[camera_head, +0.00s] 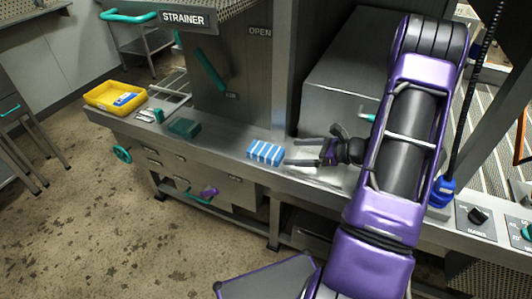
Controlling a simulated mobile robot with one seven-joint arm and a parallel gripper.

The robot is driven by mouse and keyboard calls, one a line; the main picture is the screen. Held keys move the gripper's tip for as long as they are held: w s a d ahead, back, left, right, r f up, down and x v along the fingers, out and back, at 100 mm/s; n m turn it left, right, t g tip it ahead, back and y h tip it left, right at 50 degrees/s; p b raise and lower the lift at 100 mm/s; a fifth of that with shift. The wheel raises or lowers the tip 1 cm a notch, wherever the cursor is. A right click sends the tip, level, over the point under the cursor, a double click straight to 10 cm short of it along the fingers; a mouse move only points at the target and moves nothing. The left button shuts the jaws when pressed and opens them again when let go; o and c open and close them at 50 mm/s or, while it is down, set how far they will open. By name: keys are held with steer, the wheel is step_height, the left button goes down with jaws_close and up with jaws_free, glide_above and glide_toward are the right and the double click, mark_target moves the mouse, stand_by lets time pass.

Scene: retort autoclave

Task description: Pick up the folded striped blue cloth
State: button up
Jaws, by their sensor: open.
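The folded striped blue cloth (266,152) lies on the metal counter, a small block with blue and white stripes. My gripper (289,154) comes in from the right, low over the counter. Its two dark fingers are spread open and point left at the cloth. The fingertips are close to the cloth's right end; I cannot tell whether they touch it. Nothing shows between the fingers.
A dark green block (184,128) sits on the counter (225,141) to the left, with a yellow tray (115,97) farther left. A vertical metal post (285,75) rises just behind the cloth. A panel with a black knob (478,216) is at the right.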

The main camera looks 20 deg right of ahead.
mark_target(273, 152)
steer(key=x, duration=0.4)
steer(key=shift+w, duration=0.15)
steer(key=x, duration=0.5)
steer(key=shift+a+r, duration=0.1)
steer(key=shift+a, duration=0.15)
steer(key=c, duration=1.2)
